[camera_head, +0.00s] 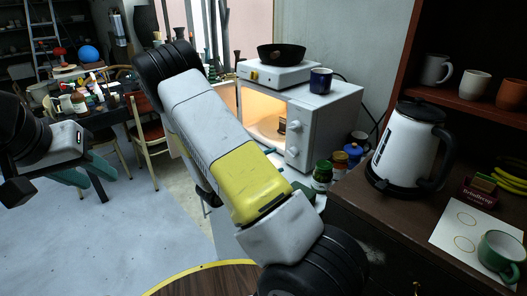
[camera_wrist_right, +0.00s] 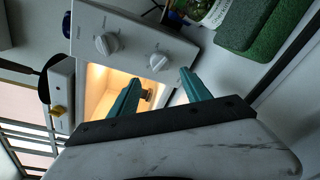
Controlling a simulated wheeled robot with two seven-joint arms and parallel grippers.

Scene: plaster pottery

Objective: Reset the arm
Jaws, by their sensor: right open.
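My right arm (camera_head: 215,125) crosses the middle of the head view, from the lower right up to a black joint at the upper left. Its gripper is hidden there. In the right wrist view my right gripper (camera_wrist_right: 160,92) has two teal fingers spread apart, with nothing clearly held between them. Beyond them is a white microwave (camera_wrist_right: 128,35) with a lit interior; it also shows in the head view (camera_head: 325,120). My left gripper (camera_head: 72,177) is at the far left of the head view, partly seen with teal fingers; its opening is unclear.
A kettle (camera_head: 405,150), a green mug (camera_head: 500,252) and jars (camera_head: 322,173) stand at the right. Open floor (camera_head: 110,235) lies at the lower left.

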